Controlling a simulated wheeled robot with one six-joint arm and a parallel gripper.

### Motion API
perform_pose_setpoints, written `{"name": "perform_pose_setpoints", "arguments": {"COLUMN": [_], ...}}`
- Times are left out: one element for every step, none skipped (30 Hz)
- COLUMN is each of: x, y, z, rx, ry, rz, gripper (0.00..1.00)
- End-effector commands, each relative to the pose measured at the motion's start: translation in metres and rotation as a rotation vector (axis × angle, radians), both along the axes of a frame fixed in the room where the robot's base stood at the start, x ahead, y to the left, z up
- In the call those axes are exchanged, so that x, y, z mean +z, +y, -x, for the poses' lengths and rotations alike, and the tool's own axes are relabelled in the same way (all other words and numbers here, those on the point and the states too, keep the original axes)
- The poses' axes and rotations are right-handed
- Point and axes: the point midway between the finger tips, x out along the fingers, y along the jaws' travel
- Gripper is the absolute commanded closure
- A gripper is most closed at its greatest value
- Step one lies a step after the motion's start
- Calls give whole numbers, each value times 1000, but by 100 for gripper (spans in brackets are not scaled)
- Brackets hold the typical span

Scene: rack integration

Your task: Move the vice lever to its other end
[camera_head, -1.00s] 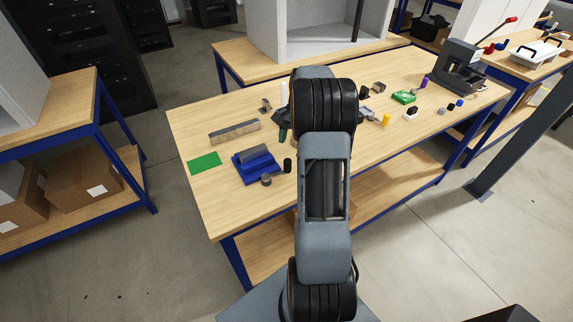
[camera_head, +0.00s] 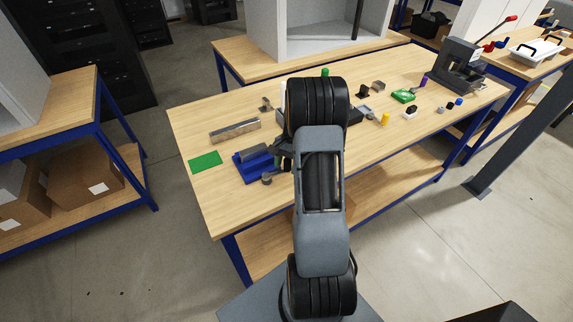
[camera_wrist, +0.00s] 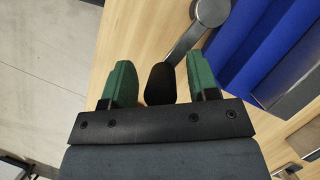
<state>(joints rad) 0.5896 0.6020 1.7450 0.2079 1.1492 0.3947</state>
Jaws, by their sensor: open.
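The blue vice (camera_head: 241,171) with a grey jaw block sits on the near left part of the table. It also shows at the right of the wrist view (camera_wrist: 240,45). Its grey lever (camera_wrist: 190,38) runs down and left in the wrist view, to a black knob (camera_wrist: 160,86). My gripper (camera_wrist: 158,72) is open, with one green finger on each side of the knob. I cannot tell whether either finger touches it. In the head view my arm partly hides the gripper and the lever's knob end.
A metal bar (camera_head: 234,131) and a green sheet (camera_head: 205,162) lie left of and behind the vice. Several small parts and a dark press (camera_head: 459,66) stand toward the right. The table's front left area is clear.

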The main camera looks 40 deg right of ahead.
Motion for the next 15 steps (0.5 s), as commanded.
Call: {"name": "perform_pose_setpoints", "arguments": {"x": [0,0,0,0,0,0,0,0,0,0,0,0,0,0,0], "y": [0,0,0,0,0,0,0,0,0,0,0,0,0,0,0], "z": [0,0,0,0,0,0,0,0,0,0,0,0,0,0,0], "rx": [0,0,0,0,0,0,0,0,0,0,0,0,0,0,0], "ry": [0,0,0,0,0,0,0,0,0,0,0,0,0,0,0], "rz": [0,0,0,0,0,0,0,0,0,0,0,0,0,0,0], "gripper": [47,49,53,56,59,63,66,69,72,75,78,82,85,88,92]}}
